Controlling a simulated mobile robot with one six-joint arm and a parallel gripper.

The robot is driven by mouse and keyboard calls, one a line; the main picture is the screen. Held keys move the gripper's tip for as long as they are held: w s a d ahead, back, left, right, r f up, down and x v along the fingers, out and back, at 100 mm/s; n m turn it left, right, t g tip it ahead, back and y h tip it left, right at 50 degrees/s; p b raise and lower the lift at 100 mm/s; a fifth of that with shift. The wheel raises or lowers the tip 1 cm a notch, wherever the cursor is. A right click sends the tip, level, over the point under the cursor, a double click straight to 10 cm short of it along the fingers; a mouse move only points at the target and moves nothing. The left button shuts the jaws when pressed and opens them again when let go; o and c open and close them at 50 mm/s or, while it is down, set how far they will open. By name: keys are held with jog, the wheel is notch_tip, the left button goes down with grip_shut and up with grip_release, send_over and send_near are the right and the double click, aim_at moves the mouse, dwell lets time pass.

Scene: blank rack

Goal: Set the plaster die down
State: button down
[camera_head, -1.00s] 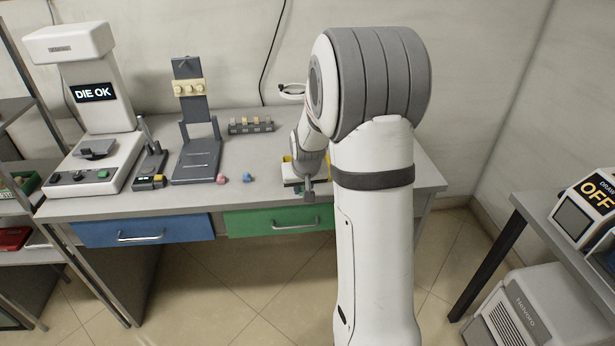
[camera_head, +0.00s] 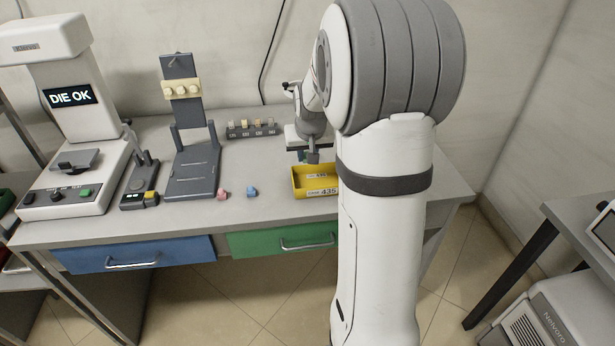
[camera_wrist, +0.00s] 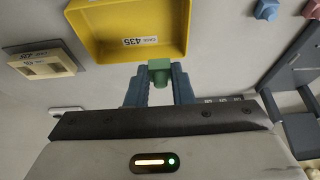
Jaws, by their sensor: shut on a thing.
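My gripper (camera_wrist: 159,80) is shut on a small green plaster die (camera_wrist: 160,70), which sits between the two blue-grey fingertips in the wrist view. In the head view my gripper (camera_head: 312,156) is over the bench, just behind a yellow case tray (camera_head: 314,192) labelled 435. The same tray shows in the wrist view (camera_wrist: 90,40), with the die beside its labelled wall. I cannot tell the die's exact height above the bench.
A pink piece (camera_head: 222,193) and a blue piece (camera_head: 252,191) lie left of the tray. A dark stand (camera_head: 193,174), a small rack (camera_head: 252,129) and a machine reading DIE OK (camera_head: 70,97) stand further left. Bare bench (camera_head: 270,165) lies between.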

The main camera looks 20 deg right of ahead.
send_over(306, 184)
jog(key=s, duration=0.1)
notch_tip(306, 184, down, 4)
jog(key=shift+s+a+f, duration=0.1)
jog(key=shift+s+f, duration=0.05)
jog(key=shift+f, duration=0.05)
jog(key=shift+s+f, duration=0.1)
jog(key=shift+f, duration=1.85)
jog(key=shift+f+b, duration=0.1)
jog(key=shift+b, duration=0.25)
jog(key=c, duration=1.5)
grip_release()
jog(key=shift+c, duration=0.2)
